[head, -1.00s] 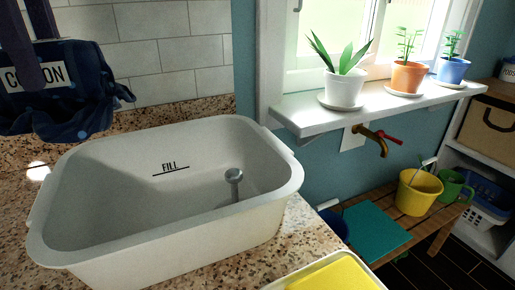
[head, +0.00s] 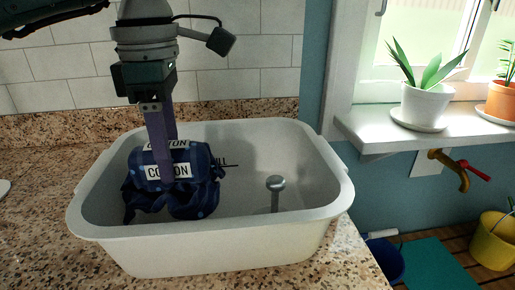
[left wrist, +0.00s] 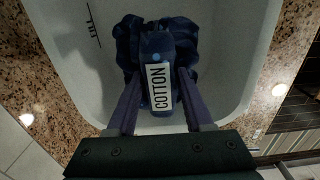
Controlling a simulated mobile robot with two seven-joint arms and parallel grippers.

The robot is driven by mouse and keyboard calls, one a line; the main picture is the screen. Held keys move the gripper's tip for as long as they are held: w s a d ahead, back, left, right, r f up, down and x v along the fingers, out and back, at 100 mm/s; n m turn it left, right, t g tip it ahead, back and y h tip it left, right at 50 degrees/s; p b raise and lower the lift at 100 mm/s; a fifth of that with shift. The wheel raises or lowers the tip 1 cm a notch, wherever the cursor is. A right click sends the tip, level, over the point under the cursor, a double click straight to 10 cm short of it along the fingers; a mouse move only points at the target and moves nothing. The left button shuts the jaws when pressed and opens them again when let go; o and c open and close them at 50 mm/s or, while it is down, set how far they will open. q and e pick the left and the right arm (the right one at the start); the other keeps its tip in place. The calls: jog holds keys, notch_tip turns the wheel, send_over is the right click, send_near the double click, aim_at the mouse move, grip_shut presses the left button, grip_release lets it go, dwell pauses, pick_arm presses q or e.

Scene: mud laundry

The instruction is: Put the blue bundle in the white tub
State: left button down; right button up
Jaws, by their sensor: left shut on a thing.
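The blue bundle (head: 196,192) is dark blue cloth with white "COTTON" labels. It is inside the white tub (head: 215,247), in the left part of the basin; I cannot tell whether it touches the floor of the tub. My left gripper (head: 165,160) reaches down from above and is shut on the bundle. In the left wrist view the two purple fingers (left wrist: 158,97) grip either side of the bundle (left wrist: 185,38), with the tub (left wrist: 85,62) around and below it. My right gripper is not in view.
A metal post with a round top (head: 275,184) stands in the tub, right of the bundle. The tub rests on a speckled counter (head: 45,225) against a tiled wall. A sill with potted plants (head: 425,104) and a brass tap (head: 450,165) are on the right.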

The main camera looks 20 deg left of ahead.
pick_arm(q)
notch_tip(320, 180, down, 5)
jog(key=shift+r, duration=0.2)
jog(key=shift+c, duration=1.4)
grip_release()
jog(key=shift+f, duration=0.1)
jog(key=shift+r, duration=0.3)
notch_tip(320, 180, up, 12)
jog(key=shift+f+b, duration=0.1)
jog(key=shift+b, duration=0.2)
